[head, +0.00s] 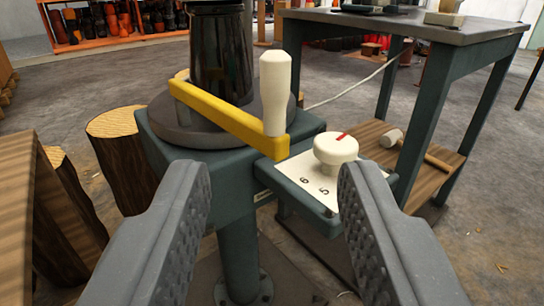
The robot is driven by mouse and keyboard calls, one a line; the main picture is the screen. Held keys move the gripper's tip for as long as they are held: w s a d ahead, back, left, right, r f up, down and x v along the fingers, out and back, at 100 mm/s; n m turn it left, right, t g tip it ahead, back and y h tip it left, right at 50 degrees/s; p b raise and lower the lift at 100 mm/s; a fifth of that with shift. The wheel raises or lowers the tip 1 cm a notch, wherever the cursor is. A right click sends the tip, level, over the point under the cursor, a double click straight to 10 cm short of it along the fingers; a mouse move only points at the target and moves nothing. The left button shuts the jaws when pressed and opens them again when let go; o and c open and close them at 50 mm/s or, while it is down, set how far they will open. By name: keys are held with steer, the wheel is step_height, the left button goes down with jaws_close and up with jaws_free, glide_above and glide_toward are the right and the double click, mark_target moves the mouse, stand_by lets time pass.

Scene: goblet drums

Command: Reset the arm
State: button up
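My gripper (268,205) is open and empty, its two grey ridged fingers reaching in from the bottom left and bottom right. Between and beyond the fingertips stands a green pedestal machine (238,250). On it is a yellow arm (228,115) lying across the front of a dark round base, with an upright white handle (275,90) at its right end. To the right is a white knob (335,148) with a red mark, on a plate (308,182) with the numbers 6 and 5 visible. The right finger hides part of the plate. The fingers appear apart from the handle and knob.
A dark cylinder (222,50) stands on the round base. A green table (420,28) with a wooden lower shelf stands at right, holding a mallet (420,148). Wooden stumps (122,150) and a wooden bench (35,220) are at left. Orange shelves (110,22) hold drums behind. Open floor lies back left.

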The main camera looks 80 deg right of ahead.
steer(key=w+a+r+n+t+y, duration=0.1)
steer(key=w+a+r+t+y, duration=0.2)
steer(key=w+r, duration=0.5)
steer(key=w+a+r+t+y, duration=0.1)
steer(key=w+r+t+y, duration=0.2)
steer(key=w+r+t, duration=0.5)
steer(key=a+r+n+t+y+p, duration=0.25)
steer(key=r+n+t+y, duration=0.4)
steer(key=r, duration=2.25)
steer(key=s+r+n+g+y, duration=0.3)
steer(key=s+r+n+y, duration=0.45)
steer(key=s+r, duration=0.85)
steer(key=s+d+r+g+h, duration=0.1)
steer(key=s+d, duration=0.3)
steer(key=s, duration=0.5)
steer(key=s+d+r+g+h, duration=0.1)
steer(key=s+d, duration=0.3)
steer(key=s, duration=0.5)
steer(key=shift+s+d+r+g, duration=0.2)
steer(key=shift+s+r+g, duration=0.1)
steer(key=shift+g, duration=0.25)
